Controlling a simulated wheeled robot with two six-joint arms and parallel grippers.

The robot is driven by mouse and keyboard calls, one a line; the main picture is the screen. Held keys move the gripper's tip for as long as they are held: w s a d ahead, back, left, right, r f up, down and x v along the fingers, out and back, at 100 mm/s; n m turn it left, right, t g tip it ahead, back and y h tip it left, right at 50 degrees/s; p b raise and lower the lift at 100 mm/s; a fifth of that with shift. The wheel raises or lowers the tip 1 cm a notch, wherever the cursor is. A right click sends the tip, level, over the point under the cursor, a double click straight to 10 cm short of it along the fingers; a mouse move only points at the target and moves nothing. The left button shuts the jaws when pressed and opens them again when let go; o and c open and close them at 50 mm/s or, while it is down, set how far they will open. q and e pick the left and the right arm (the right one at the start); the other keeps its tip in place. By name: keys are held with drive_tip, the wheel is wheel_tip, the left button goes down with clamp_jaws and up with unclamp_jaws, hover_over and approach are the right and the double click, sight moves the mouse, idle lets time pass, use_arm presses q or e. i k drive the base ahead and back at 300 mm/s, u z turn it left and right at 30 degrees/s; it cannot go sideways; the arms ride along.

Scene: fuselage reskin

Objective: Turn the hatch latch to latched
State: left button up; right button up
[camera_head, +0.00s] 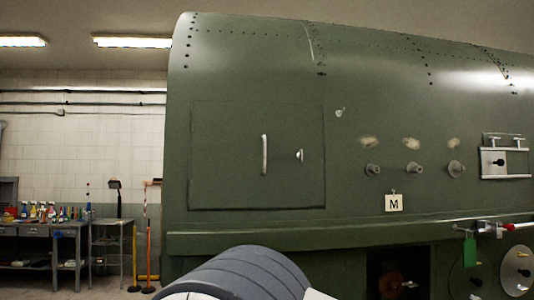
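The hatch (225,150) is a square green panel lying closed, as far as I can see, in the green fuselage side, left of the picture's middle. A pale vertical bar handle (264,154) is fixed on its right half. A small silver latch knob (299,156) sits right of the handle, near the hatch's right edge. Its exact turn is too small to tell. Neither of my grippers is in view. A grey banded link of my own arm shows at the bottom middle, below the hatch, and nothing touches the latch.
Right of the hatch, several round metal fittings (372,170), a card marked M (394,203) and a silver bracket plate (506,163) project from the skin. A green tag (470,251) hangs lower right. A workbench (35,229) stands far left. The space before the hatch looks clear.

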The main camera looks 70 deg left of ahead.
sight(299, 156)
drive_tip(key=u, duration=1.05)
drive_tip(key=i, duration=0.95)
drive_tip(key=z, duration=1.55)
drive_tip(key=k, duration=0.85)
drive_tip(key=u, duration=1.3)
